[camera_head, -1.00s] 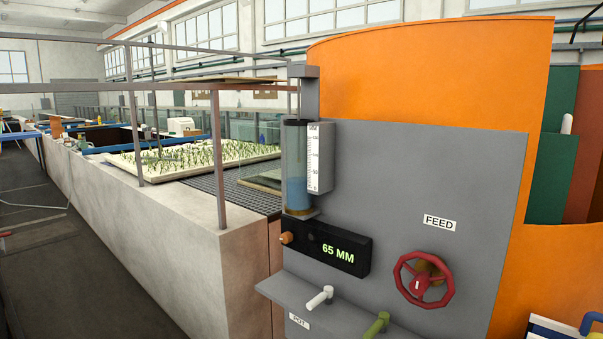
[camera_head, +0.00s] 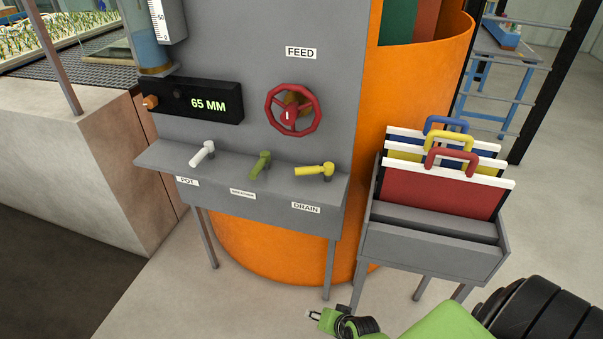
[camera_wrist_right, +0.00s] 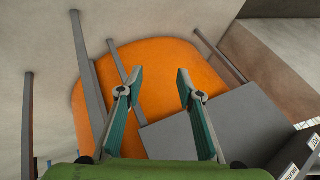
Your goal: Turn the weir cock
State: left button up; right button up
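Three cocks sit on the grey shelf (camera_head: 160,153) in the head view: a white one (camera_head: 203,153) over the POT label, a green one (camera_head: 260,165), and a yellow one (camera_head: 315,170) over the DRAIN label. The green cock's label (camera_head: 243,193) is too small to read, so I cannot confirm which is the weir cock. My right gripper (camera_head: 318,316) is low in front of the panel, below the cocks and apart from them. In the right wrist view its two fingers (camera_wrist_right: 160,80) are spread, with nothing between them. My left gripper is not in view.
A red handwheel (camera_head: 290,111) under the FEED label and a display (camera_head: 192,102) reading 65 MM are above the shelf. A grey rack (camera_head: 430,249) with coloured handled boards stands right of the panel. An orange tank (camera_head: 417,100) is behind. Floor lies clear at the front left.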

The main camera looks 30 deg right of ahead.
jog(key=w+d+r+m+t+b, duration=0.1)
jog(key=w+d+r+m+t, duration=0.15)
jog(key=w+r, duration=0.45)
jog(key=w+d+r+m+t, duration=0.2)
jog(key=w+d+r+m, duration=0.1)
jog(key=r, duration=0.9)
jog(key=m+t, duration=0.4)
send_near(306, 173)
jog(key=w, duration=0.3)
jog(key=w+f, duration=0.1)
jog(key=w, duration=0.3)
jog(key=w+f, duration=0.1)
jog(key=w, duration=0.3)
jog(key=shift+w+a, duration=0.1)
jog(key=shift+w, duration=0.1)
